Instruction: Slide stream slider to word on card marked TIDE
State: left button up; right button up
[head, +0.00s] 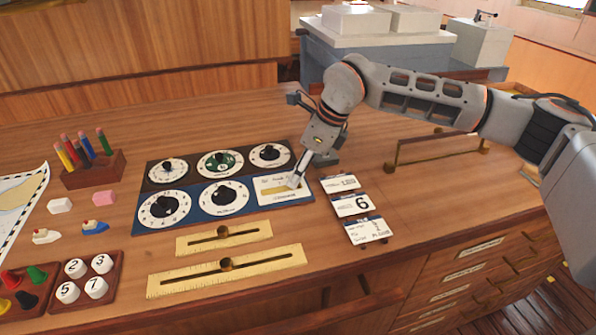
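Two brass slider scales lie on the wooden desk: a shorter upper one (258,235) with its knob (222,232) near the middle, and a longer lower one (185,284) with its knob (225,264) about the middle. I cannot read which is the stream slider. My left gripper is out of view.
Dial panels (143,222) with several black knobs lie behind the scales. Pencils in a block (90,175), small boats (95,227), pegs and numbered pieces (68,292) are at left. A brass rail (435,142) stands at right. The desk in front of the cards is bare.

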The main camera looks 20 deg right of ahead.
jog(key=v, duration=1.2)
dwell(0.5)
